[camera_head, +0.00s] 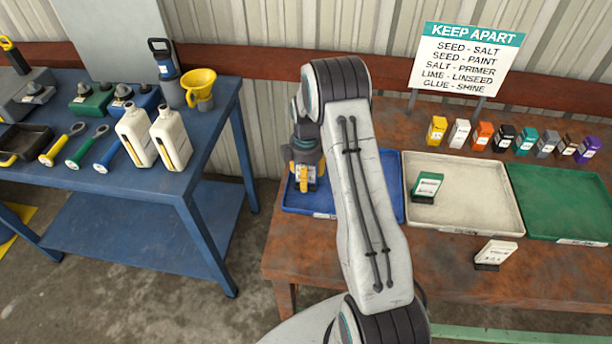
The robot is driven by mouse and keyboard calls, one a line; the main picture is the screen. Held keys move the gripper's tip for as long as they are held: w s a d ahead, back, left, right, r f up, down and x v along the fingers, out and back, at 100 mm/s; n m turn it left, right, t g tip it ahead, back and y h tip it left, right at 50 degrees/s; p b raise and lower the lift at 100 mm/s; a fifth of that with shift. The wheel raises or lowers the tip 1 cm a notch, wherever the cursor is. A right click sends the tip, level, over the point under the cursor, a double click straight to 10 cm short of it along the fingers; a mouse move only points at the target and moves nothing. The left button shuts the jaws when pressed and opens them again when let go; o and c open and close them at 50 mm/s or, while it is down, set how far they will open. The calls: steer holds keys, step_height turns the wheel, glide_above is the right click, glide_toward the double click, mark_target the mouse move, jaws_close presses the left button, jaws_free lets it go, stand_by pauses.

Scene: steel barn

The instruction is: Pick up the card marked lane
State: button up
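My gripper (306,172) points down over the left part of the blue tray (324,213). Yellow and white parts show at its tips. I cannot tell whether they are its fingers or a thing between them. A green and white card (428,186) leans in a dark holder in the cream tray (462,218). A white card (496,252) stands in a dark holder on the brown table in front of the trays. Both are right of my gripper and apart from it. Their print is too small to read, so I cannot tell which is marked lane.
A green tray (567,211) is at the right. Several small coloured packs (504,137) stand in a row behind the trays, below a KEEP APART sign (466,58). A blue bench (62,171) at the left holds white bottles and tools. My arm hides part of the blue tray.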

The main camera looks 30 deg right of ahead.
jaws_close()
stand_by(0.3)
